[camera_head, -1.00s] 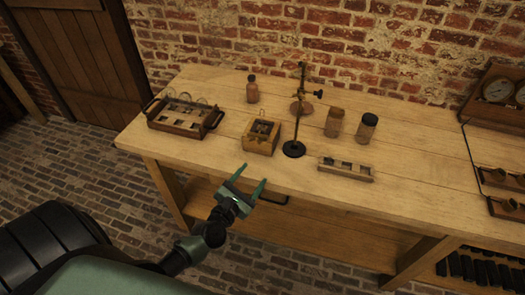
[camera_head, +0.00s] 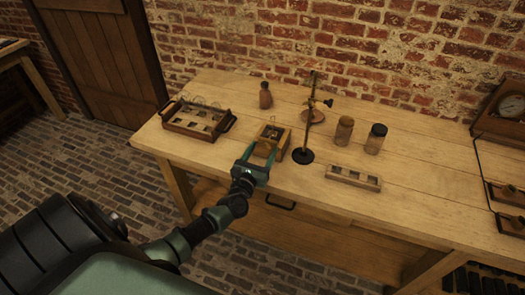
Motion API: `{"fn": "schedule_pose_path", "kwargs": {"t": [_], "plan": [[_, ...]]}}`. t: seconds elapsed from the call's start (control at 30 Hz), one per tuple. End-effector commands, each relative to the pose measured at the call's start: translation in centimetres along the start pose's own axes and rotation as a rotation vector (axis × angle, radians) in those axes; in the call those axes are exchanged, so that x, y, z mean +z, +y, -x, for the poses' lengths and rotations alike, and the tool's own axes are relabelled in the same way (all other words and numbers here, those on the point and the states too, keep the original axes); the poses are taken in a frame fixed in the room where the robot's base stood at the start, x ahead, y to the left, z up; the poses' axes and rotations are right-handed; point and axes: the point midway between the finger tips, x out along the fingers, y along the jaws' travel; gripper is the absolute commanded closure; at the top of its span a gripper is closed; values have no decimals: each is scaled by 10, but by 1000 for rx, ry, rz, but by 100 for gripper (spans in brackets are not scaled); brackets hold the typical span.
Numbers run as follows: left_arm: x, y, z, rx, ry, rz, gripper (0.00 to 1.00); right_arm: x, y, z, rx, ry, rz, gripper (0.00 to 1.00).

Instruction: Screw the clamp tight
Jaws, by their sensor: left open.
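A stand with a thin upright rod (camera_head: 309,122) and a round black base (camera_head: 302,156) stands on the workbench. A clamp (camera_head: 326,102) with a dark knob sits high on the rod, pointing right. My left gripper (camera_head: 261,155) is open, its green fingers pointing away from me at the front of a small wooden box (camera_head: 273,136), left of the stand. The fingers cover part of the box; I cannot tell whether they touch it. My right gripper is not in view.
A wooden tray with handles (camera_head: 199,120) and a brown bottle (camera_head: 265,95) are at the left. Two jars, one brown (camera_head: 344,131) and one dark-lidded (camera_head: 375,139), stand right of the stand. A slotted wooden block (camera_head: 353,178) lies near the front edge. Bare bench (camera_head: 440,200) lies right of it.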

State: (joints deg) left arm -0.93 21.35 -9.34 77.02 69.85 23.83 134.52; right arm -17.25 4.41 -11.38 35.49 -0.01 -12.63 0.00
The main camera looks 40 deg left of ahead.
Motion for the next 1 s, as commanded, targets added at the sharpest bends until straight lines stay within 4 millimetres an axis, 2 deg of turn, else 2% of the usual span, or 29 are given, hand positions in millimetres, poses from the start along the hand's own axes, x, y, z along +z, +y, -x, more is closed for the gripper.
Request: {"fn": "schedule_pose_path", "kwargs": {"t": [0.2,0.27,0.4,0.43,0.77,1.0], "plan": [[-1,0,0,0,1,-1,40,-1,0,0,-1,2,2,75],[-1,0,0,-1,1,-1,54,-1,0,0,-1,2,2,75],[-1,0,0,0,1,-1,93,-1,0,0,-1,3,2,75],[-1,0,0,0,1,-1,100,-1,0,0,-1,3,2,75],[-1,0,0,0,1,-42,100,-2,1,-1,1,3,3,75],[-1,0,0,0,1,-184,100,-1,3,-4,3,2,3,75]]}}
